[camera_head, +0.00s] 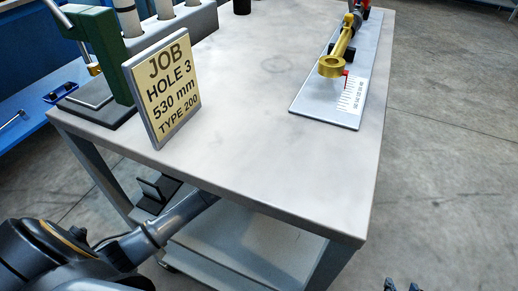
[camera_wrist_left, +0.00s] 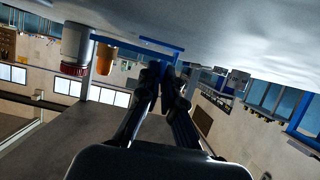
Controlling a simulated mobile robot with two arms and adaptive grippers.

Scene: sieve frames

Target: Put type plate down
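A cream plate (camera_head: 163,88) with a grey edge stands near the table's left edge in the head view. It reads "JOB HOLE 3 530 mm TYPE 200". I cannot tell whether it is the type plate; no other lettered plate shows. My right gripper (camera_head: 402,286) shows only its dark fingertips at the bottom edge, apart, with nothing between them. My left arm enters at lower left and its end is hidden behind the table edge. In the left wrist view my left gripper (camera_wrist_left: 162,78) has its dark fingertips close together, with no plate visible there.
The grey table (camera_head: 240,130) has a clear middle. A green stand (camera_head: 101,45) and white cylinders are at its left. A metal plate (camera_head: 310,106) with a scale, a brass ringed part (camera_head: 332,66) and a red pointer lies at right. A lower shelf (camera_head: 260,250) is below.

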